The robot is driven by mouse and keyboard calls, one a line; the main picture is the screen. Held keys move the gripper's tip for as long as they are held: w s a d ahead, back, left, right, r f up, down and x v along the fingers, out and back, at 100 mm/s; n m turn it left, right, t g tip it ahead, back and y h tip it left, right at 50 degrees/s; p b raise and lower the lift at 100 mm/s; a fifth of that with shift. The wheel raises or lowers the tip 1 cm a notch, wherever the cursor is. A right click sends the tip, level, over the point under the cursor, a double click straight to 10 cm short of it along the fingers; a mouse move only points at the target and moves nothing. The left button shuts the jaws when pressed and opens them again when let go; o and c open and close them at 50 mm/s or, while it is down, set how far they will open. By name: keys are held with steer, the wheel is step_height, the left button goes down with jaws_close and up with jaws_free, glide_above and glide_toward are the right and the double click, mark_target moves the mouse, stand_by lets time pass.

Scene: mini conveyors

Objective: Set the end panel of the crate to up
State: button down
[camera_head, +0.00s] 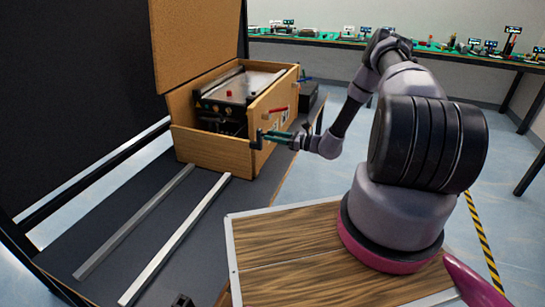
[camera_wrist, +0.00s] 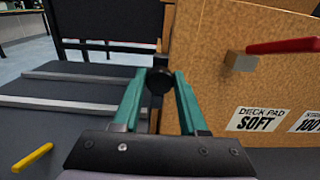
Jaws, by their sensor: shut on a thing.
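The wooden crate (camera_head: 262,117) stands on a dark bench with its large lid (camera_head: 195,40) raised. Its end panel (camera_head: 212,152) faces the two rails, upright, with its top edge below the tops of the side walls. My gripper (camera_head: 258,138) is at the panel's right corner. In the wrist view my gripper (camera_wrist: 160,82) has its teal fingers shut on a round black knob (camera_wrist: 159,80), beside the crate's corner. The crate's side wall (camera_wrist: 225,85) fills the right of that view. The knob's mounting is hidden behind it.
A machine (camera_head: 230,92) sits inside the crate. Two metal rails (camera_head: 180,232) lie on the bench before the end panel. A red handle (camera_wrist: 285,45) juts from the side wall. A yellow bar (camera_wrist: 33,157) shows at lower left. A wooden-topped surface (camera_head: 300,250) is in front.

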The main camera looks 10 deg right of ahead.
step_height(320, 180, up, 14)
stand_by(0.3)
steer(key=shift+c, duration=2.4)
jaws_free()
steer(key=shift+d, duration=0.1)
steer(key=v, duration=1)
steer(key=shift+s+d, duration=0.25)
steer(key=shift+d, duration=0.05)
